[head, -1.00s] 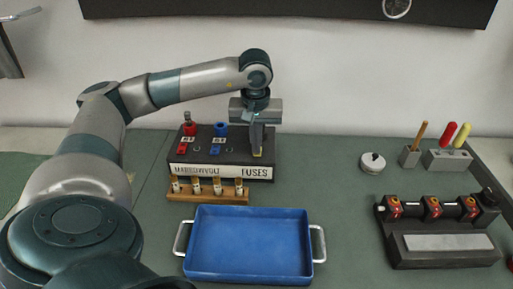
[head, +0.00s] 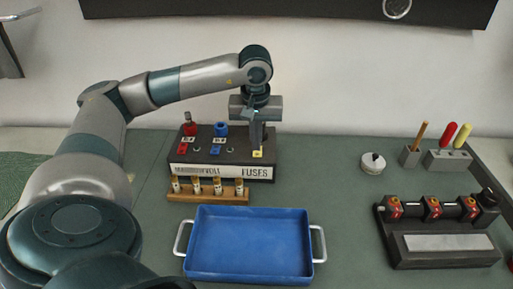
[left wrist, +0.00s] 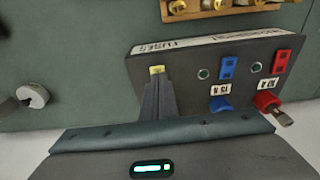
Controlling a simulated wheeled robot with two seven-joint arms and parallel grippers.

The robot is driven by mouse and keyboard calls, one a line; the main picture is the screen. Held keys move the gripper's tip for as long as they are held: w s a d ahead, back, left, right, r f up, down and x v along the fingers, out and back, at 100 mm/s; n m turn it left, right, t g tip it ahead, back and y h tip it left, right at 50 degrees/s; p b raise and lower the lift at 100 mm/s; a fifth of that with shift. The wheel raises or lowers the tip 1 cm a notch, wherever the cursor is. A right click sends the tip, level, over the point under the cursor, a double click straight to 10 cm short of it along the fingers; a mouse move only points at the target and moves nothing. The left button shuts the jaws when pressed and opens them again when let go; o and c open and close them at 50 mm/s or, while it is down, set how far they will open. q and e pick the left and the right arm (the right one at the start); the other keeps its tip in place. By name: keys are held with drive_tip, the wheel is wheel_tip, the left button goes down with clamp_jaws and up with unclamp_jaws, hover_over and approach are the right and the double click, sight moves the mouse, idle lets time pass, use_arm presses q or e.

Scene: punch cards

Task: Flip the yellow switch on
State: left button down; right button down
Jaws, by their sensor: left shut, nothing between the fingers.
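The yellow switch (head: 257,154) sits at the right end of the dark fuse panel (head: 190,159), and it also shows in the left wrist view (left wrist: 157,70). My left gripper (head: 256,146) is shut and empty, pointing down just behind the switch in the head view. In the left wrist view its fingertips (left wrist: 158,82) are right beside the yellow piece, and I cannot tell whether they touch. The fingers hide part of the panel around it. Whether the yellow switch is on or off is not clear. My right gripper is not in view.
The panel also has a red switch (left wrist: 281,62), a blue switch (left wrist: 227,68) and red and blue knobs. A wooden fuse rack (head: 208,197) stands in front, then a blue tray (head: 247,280). A black fixture (head: 440,250) stands at the right. Bench between tray and fixture is clear.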

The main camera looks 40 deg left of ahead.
sight(257, 154)
use_arm(q)
drive_tip(key=shift+w+d+r+p, duration=0.1)
drive_tip(key=shift+r+p, duration=0.2)
drive_tip(key=shift+r, duration=0.15)
drive_tip(key=shift+w+d+r+p, duration=0.1)
drive_tip(key=shift+r+p, duration=0.15)
drive_tip(key=shift+r, duration=0.2)
drive_tip(key=shift+s+a+r+p, duration=0.1)
drive_tip(key=shift+r+p, duration=0.45)
drive_tip(key=shift+r, duration=0.4)
drive_tip(key=shift+r+p, duration=0.45)
drive_tip(key=shift+r, duration=0.4)
drive_tip(key=shift+f, duration=0.1)
